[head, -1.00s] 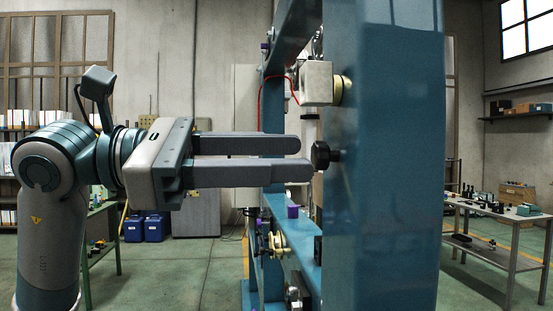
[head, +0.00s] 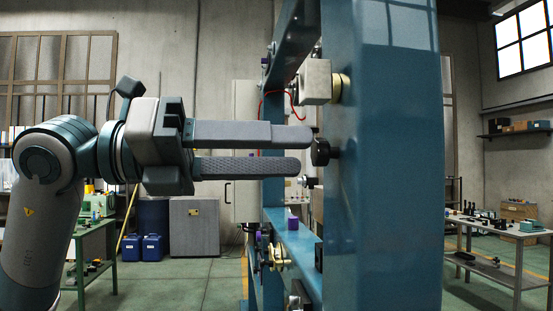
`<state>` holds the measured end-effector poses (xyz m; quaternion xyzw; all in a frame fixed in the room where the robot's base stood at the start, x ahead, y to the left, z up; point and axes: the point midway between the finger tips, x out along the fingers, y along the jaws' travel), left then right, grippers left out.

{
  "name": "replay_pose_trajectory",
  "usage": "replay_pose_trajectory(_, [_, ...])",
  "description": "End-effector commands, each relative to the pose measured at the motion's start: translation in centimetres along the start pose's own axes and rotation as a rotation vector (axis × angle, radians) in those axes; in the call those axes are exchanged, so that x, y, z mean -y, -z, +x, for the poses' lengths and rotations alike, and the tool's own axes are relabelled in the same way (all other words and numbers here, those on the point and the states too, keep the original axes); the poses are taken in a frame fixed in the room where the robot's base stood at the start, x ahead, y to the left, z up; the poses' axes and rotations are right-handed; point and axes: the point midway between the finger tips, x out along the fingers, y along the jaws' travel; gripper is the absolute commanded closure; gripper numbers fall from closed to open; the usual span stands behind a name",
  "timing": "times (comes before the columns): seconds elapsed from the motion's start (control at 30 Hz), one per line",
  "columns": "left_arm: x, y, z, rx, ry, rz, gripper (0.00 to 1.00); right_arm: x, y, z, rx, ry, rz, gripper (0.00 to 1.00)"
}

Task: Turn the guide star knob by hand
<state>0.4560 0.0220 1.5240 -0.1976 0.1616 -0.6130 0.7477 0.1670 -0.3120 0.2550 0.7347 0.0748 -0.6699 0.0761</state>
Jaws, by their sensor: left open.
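The guide star knob (head: 321,152) is a small black lobed knob on the left face of the thick blue upright (head: 385,180). My left gripper (head: 306,151) reaches in from the left with its two long grey fingers apart, one above the other. The fingertips end just left of the knob, at about its height. The upper fingertip overlaps or nearly overlaps the knob's edge in the picture; I cannot tell whether it touches. No gap is visible between the fingers and anything held; the jaws are empty. My right gripper is not in view.
A pale boxy unit (head: 315,82) with a brass-coloured collar sits on the upright above the knob. A blue cross beam (head: 297,245) with purple blocks runs below the fingers. A grey bench (head: 500,228) stands at the right, a green table (head: 95,228) at the left.

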Motion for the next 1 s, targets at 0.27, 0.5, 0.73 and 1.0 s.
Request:
replay_pose_trajectory(0.27, [0.0, 0.0, 0.1, 0.0, 0.0, 0.002, 0.59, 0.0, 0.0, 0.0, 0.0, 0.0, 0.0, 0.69])
replay_pose_trajectory(0.5, [0.1, 0.0, 0.9, -0.001, 0.001, 0.004, 0.59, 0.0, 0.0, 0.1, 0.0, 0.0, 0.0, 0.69])
replay_pose_trajectory(0.73, [0.0, 0.0, 1.8, 0.0, 0.001, 0.004, 0.59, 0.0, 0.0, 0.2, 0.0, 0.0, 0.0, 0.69])
replay_pose_trajectory(1.0, [0.0, -0.1, 2.0, 0.001, 0.0, 0.004, 0.59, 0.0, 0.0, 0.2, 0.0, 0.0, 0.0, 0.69])
